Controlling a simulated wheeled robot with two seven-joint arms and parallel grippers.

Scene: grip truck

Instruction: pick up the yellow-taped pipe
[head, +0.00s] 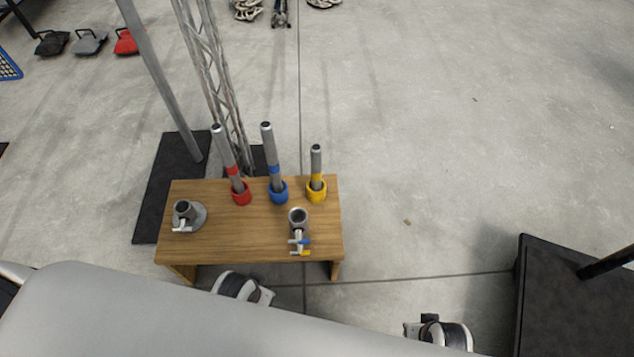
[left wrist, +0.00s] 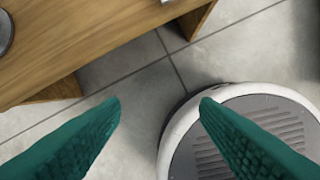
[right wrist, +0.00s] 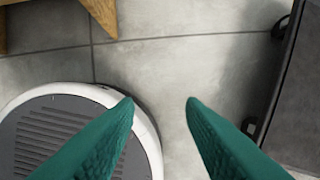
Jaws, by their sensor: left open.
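The yellow-taped pipe (head: 316,158) is a short grey pipe with a yellow band. It stands upright in a yellow ring holder (head: 316,193) at the back right of a wooden bench (head: 230,240). My left gripper (left wrist: 160,101) is open and empty. In the left wrist view, floor, the bench edge and my round base show beyond its teal fingers. My right gripper (right wrist: 160,100) is also open and empty, with floor beyond it. The pipe shows in neither wrist view, and the teal fingers do not show in the head view.
A red-taped pipe (head: 226,153) and a blue-taped pipe (head: 270,150) stand in matching rings left of the yellow one. A flanged fitting (head: 187,216) and a clamp-like fitting (head: 298,220) are nearer on the bench. A pole and lattice tower rise behind. A black platform (head: 560,315) stands right.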

